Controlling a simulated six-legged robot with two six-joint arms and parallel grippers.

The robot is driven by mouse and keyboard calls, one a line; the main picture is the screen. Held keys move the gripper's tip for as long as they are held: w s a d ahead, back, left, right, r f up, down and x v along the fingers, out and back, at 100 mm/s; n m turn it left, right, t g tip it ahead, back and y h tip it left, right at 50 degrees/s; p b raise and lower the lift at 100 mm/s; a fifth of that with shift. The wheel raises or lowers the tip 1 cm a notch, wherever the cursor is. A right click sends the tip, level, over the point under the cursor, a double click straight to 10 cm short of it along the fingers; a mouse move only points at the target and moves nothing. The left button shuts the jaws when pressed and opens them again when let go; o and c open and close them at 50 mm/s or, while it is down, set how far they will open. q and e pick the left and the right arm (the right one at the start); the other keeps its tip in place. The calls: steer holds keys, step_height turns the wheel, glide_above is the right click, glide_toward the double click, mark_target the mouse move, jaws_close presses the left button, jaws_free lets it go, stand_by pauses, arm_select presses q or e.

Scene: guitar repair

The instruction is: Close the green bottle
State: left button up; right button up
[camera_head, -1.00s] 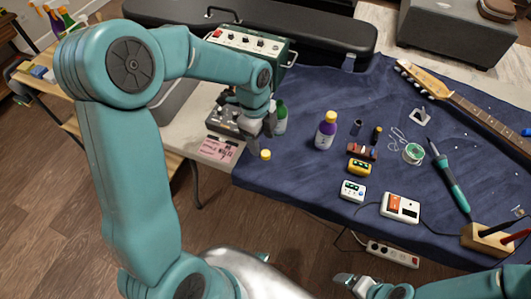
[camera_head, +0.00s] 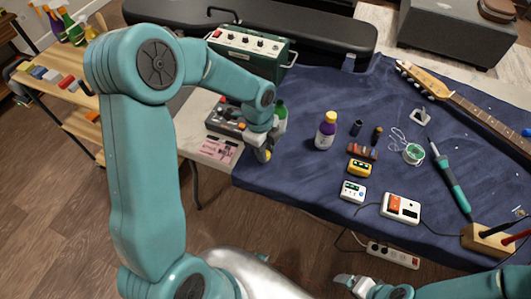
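The green bottle (camera_head: 281,112) stands upright at the left edge of the blue-covered table, partly hidden behind my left gripper. Its top is hard to make out behind my wrist. A small yellow cap (camera_head: 266,156) lies in front of the bottle, at the table's edge. My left gripper (camera_head: 262,154) points down with its fingers at the cap, covering part of it. I cannot tell whether the fingers have closed on it. My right gripper (camera_head: 349,283) shows only in part at the bottom, low and away from the bottle; its opening cannot be made out.
A purple-and-white bottle with a yellow cap (camera_head: 326,131) stands right of the green one. A green amplifier (camera_head: 246,52) stands behind; a pedal unit (camera_head: 226,118) and pink card (camera_head: 221,151) lie left. A guitar (camera_head: 480,115) lies far right. Cloth in front is clear.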

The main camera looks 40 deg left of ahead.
arm_select(q)
jaws_close()
steer(key=shift+r, duration=0.7)
step_height(320, 180, up, 19)
steer(key=p, duration=0.2)
steer(key=shift+f, duration=0.15)
arm_select(e)
step_height(320, 180, up, 2)
steer(key=shift+r, duration=0.1)
steer(key=shift+c, duration=0.4)
arm_select(q)
steer(key=w+d+f+n+t+y, duration=0.1)
steer(key=w+d+f+n, duration=0.6)
steer(key=n, duration=1)
steer(key=shift+d+n, duration=0.3)
steer(key=shift+d, duration=0.1)
